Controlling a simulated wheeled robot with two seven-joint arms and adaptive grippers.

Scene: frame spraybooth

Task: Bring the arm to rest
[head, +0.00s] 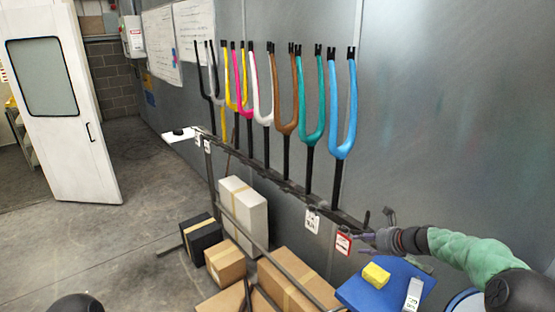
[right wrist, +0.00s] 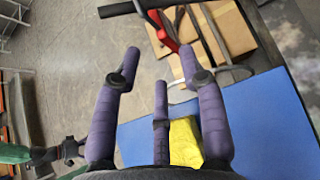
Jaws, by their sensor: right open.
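My right gripper (head: 362,242) shows in the head view at the end of my green-sleeved arm, at the near right end of the fork rail. In the right wrist view its purple fingers (right wrist: 155,75) are spread apart with nothing between the tips. It is above and beyond a blue tabletop (head: 352,293) with a yellow block (head: 375,274) on it. The yellow block shows below the fingers in the right wrist view (right wrist: 186,143). A green sleeve with a dark end at that view's left edge looks like my left arm; its jaws cannot be made out.
A rail (head: 285,183) holds several upright coloured forks, the nearest one blue (head: 342,110). A red-edged tag (head: 343,244) hangs by the gripper. Cardboard boxes (head: 290,283) stand below. A white device (head: 413,294) is on the blue top. Floor at left is clear.

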